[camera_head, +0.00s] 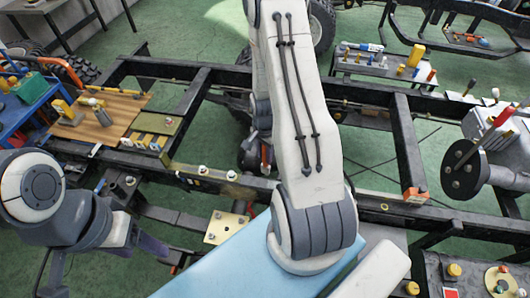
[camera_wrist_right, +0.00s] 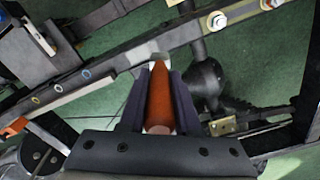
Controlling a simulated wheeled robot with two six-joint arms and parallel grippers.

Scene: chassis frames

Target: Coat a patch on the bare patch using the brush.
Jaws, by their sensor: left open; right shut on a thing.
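In the right wrist view my right gripper (camera_wrist_right: 159,78) is shut on the brush (camera_wrist_right: 160,98), which has an orange-red tapered handle. The brush points away from the camera, towards a dark chassis rail (camera_wrist_right: 100,79). A pale grey area shows at its tip; I cannot tell whether this is bristles or the bare patch, or whether they touch. In the head view a pale arm link covers the middle, and my right gripper and the brush are hidden. My left gripper (camera_head: 104,258) is open and empty at the lower left, apart from the rail.
The black chassis frame (camera_head: 400,130) spans the view over a green floor. A wooden board (camera_head: 100,128) with yellow parts lies at the left, near a blue cart (camera_head: 28,108). A grey block with a round dark flange (camera_head: 465,170) stands at the right. A yellow plate (camera_head: 228,228) lies below the near rail.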

